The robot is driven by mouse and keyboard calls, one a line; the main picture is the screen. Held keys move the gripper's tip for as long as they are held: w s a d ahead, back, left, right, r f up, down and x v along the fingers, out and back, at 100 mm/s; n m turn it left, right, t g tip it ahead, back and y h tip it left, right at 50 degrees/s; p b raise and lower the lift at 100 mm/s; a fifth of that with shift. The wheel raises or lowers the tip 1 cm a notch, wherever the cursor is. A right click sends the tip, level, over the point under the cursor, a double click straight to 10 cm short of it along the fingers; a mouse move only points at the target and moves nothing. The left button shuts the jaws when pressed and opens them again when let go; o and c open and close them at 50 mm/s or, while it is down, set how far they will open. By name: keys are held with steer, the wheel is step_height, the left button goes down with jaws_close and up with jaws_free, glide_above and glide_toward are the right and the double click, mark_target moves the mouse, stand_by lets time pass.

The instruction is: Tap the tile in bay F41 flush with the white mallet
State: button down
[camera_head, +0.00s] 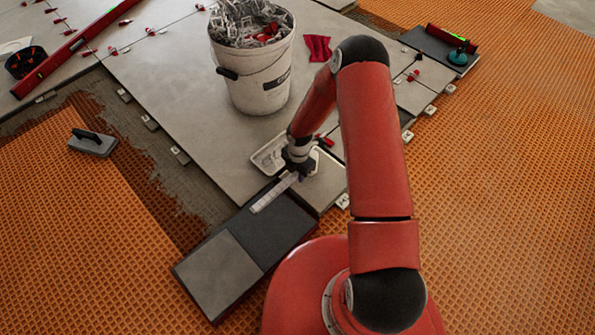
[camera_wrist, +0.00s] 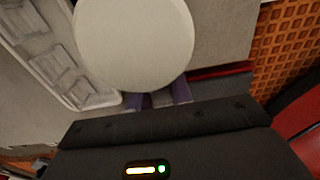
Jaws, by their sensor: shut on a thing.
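My gripper (camera_head: 298,172) is low over the tiled floor, beside a white tray, and is shut. In the wrist view the white round head of the mallet (camera_wrist: 135,42) fills the upper middle, just beyond my fingers (camera_wrist: 158,98); its handle is mostly hidden. A small grey tile (camera_head: 325,186) lies right of my gripper at the floor's edge, partly behind my arm. I cannot read the bay labels, so I cannot tell which bay is F41, nor whether its tile stands proud. I cannot tell whether the mallet touches a tile.
The white compartmented tray (camera_head: 264,158) is close to my gripper. A white bucket (camera_head: 258,85) of scrap stands behind it. A dark panel (camera_head: 272,232) with a pale strip (camera_head: 274,193) and grey slab (camera_head: 218,272) is in front. A grey float (camera_head: 92,146) lies left on orange matting.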

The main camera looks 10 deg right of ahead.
step_height(320, 180, down, 4)
steer(key=shift+r+b, duration=0.25)
steer(key=shift+b, duration=0.45)
step_height(320, 180, up, 7)
steer(key=p, duration=0.5)
steer(key=shift+f, duration=0.25)
